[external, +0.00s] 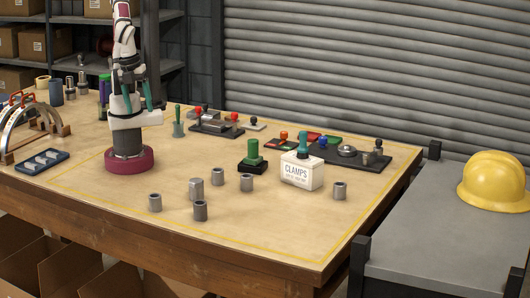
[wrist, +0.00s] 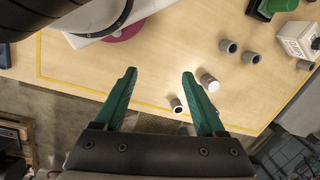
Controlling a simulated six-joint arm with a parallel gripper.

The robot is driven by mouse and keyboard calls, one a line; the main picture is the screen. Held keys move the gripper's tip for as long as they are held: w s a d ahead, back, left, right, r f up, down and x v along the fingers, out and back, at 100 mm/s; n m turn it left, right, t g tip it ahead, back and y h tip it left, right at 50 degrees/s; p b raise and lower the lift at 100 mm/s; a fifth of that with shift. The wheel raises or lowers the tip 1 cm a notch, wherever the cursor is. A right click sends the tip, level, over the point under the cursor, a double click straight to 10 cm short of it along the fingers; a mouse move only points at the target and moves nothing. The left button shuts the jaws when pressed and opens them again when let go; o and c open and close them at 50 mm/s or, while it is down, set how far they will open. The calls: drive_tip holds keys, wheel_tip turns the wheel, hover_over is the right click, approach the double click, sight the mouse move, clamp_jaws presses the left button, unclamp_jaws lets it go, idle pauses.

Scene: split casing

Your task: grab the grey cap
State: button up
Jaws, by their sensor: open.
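Several small grey cylindrical caps stand on the wooden table. In the external view, one cap (external: 155,202) is at the front left, one (external: 200,210) at the front, a bulkier one (external: 196,189) just behind it, others (external: 246,181) further back and one (external: 340,190) at the right. I cannot tell which is the named cap. My gripper (external: 138,98) is open and empty, held high near my base, away from the caps. In the wrist view its green fingers (wrist: 158,75) are spread, with a cap (wrist: 176,105) and a pale-topped cap (wrist: 210,83) below, near the table edge.
Trays of tools (external: 350,154) lie at the back. A blue tray (external: 42,161) and arched parts (external: 35,125) are at the left. The front table area is mostly clear.

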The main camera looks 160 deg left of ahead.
drive_tip(key=shift+o, duration=1.4)
drive_tip(key=m+t+h, duration=0.8)
drive_tip(key=m+t, duration=0.4)
drive_tip(key=m, duration=2.4)
approach(196, 182)
drive_tip(key=shift+n+t+y, duration=0.3)
drive_tip(key=shift+n, duration=0.2)
drive_tip(key=x, duration=0.3)
drive_tip(key=f+x, duration=0.1)
drive_tip(key=x, duration=0.2)
drive_tip(key=s+x, duration=0.1)
drive_tip(key=x, duration=0.2)
drive_tip(key=shift+w+d+f, duration=0.25)
drive_tip(key=shift+d+f, duration=0.05)
drive_tip(key=shift+f, duration=0.1)
